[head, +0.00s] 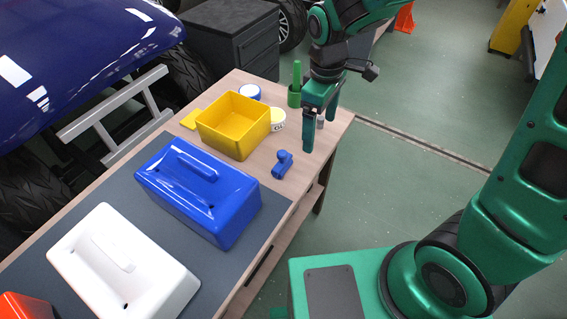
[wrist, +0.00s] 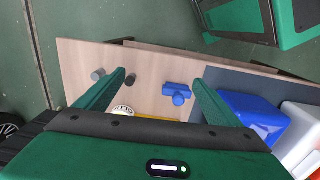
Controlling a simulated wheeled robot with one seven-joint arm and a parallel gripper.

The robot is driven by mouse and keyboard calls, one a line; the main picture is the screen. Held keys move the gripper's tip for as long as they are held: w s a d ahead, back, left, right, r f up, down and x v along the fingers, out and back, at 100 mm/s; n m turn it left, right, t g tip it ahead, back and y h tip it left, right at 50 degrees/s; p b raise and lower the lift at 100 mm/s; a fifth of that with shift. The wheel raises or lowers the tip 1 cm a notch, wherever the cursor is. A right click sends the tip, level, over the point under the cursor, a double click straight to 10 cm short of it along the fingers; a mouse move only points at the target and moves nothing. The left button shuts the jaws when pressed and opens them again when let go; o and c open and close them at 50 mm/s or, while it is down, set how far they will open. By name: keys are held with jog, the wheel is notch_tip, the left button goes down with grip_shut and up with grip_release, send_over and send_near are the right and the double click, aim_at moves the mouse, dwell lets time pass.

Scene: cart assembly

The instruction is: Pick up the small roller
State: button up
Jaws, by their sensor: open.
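I cannot tell for sure which is the small roller. In the head view a small greyish cylinder (head: 320,119) shows between my fingers, partly hidden. My gripper (head: 320,134) hangs above the table's right edge, pointing down. It is open, with nothing between its fingers (wrist: 158,77).
A blue fitting (head: 282,164) lies on the bare wood near my gripper. A yellow bin (head: 265,124), a white-lidded jar (head: 278,122) and a green cup (head: 294,98) stand close by. Blue (head: 232,222) and white (head: 180,292) covers fill the nearer mat.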

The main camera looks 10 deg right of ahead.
aim_at(282, 163)
jog(key=a+f+n, duration=0.1)
jog(key=a, duration=0.1)
jog(key=a+f+n, duration=0.1)
jog(key=a, duration=0.2)
jog(key=a+f+n, duration=0.1)
jog(key=a, duration=0.2)
jog(key=shift+s+f, duration=0.15)
jog(key=f, duration=0.5)
jog(key=shift+a, duration=0.35)
jog(key=shift+w+a+f, duration=0.15)
jog(key=shift+f, duration=1.3)
jog(key=shift+w+a+f, duration=0.1)
jog(key=shift+a+f, duration=0.05)
jog(key=shift+f, duration=1.3)
jog(key=c, duration=1.2)
